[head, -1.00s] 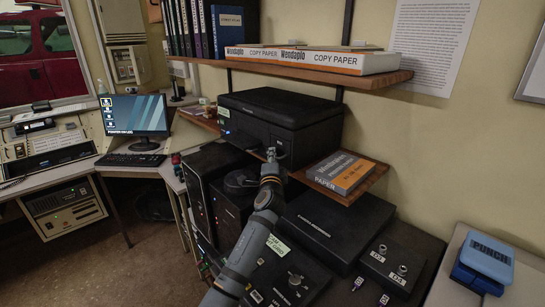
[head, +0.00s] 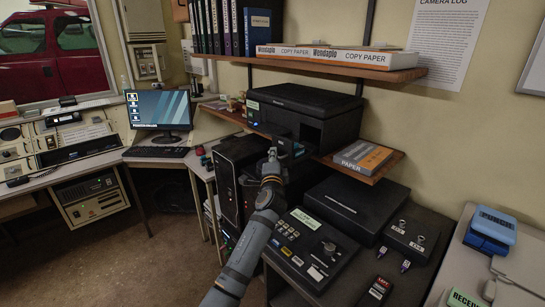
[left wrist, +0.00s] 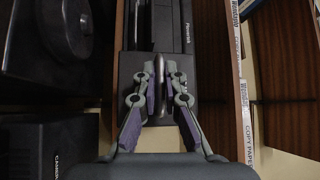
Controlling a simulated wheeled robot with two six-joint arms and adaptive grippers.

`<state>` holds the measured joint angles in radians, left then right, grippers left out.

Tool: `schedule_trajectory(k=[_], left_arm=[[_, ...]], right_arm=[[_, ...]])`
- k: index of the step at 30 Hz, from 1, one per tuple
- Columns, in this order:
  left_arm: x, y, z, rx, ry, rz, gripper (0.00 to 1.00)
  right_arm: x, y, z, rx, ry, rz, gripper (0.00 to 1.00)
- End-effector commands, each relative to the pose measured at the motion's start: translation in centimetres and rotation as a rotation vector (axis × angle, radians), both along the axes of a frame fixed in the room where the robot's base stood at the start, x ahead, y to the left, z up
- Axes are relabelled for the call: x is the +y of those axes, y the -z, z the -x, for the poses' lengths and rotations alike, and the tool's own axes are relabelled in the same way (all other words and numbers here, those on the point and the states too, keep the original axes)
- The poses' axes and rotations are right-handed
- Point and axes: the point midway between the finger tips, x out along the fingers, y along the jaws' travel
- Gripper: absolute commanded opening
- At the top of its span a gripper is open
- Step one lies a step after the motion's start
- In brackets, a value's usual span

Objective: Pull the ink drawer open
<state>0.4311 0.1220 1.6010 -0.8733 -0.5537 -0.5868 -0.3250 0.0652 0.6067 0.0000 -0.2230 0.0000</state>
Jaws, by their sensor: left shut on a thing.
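The black printer (head: 318,102) stands on a wooden shelf. A dark ink drawer (head: 289,147) sticks out of its front, and a dark opening shows beside it. My left gripper (head: 272,157) is in front of this drawer, with its arm coming up from below. In the left wrist view the left gripper (left wrist: 160,78) is shut on a thin upright handle (left wrist: 161,64) at the drawer front. The printer body (left wrist: 183,40) shows behind the fingers. My own gripper hides part of the drawer in the head view. The right gripper is not in view.
A paper pack (head: 362,157) lies on the shelf right of the printer. An upper shelf (head: 345,67) with binders and copy paper hangs above. Below are a black control panel (head: 312,248) and a flat black box (head: 357,207). A monitor (head: 158,110) stands at left.

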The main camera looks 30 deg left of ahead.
Motion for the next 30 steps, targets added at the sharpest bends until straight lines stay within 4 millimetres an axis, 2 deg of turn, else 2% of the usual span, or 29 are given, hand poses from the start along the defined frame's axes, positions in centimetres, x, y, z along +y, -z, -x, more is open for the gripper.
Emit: schedule_trajectory(k=[4,5,6,8,11,13,15,17,20,30], left_arm=[[0.1,-0.3,0.0,-0.004,-0.002,-0.006,0.0],[0.1,-0.3,0.0,-0.004,-0.002,-0.006,0.1],[0.1,-0.3,0.0,-0.003,-0.002,-0.007,0.15],[0.1,-0.3,0.0,-0.003,-0.002,-0.006,0.18],[0.1,-0.3,0.0,-0.003,-0.002,-0.006,0.18],[0.1,-0.2,0.0,-0.002,-0.002,-0.004,0.18],[0.0,-0.2,0.1,-0.002,-0.002,-0.004,0.18],[-0.1,-0.1,0.3,-0.001,-0.001,-0.004,0.18],[-0.8,0.1,1.6,-0.001,0.0,-0.003,0.18],[-4.1,1.1,8.7,-0.002,-0.002,-0.001,0.18]], right_arm=[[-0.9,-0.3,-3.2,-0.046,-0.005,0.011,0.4],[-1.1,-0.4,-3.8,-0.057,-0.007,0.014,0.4],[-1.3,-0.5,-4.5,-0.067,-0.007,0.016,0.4],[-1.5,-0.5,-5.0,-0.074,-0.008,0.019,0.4],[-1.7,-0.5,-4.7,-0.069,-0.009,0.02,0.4],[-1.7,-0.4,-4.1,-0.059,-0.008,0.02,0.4],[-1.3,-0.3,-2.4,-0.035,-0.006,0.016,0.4],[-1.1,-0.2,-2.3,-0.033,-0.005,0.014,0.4],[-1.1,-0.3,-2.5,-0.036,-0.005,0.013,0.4],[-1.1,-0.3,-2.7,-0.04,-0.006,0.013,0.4]])
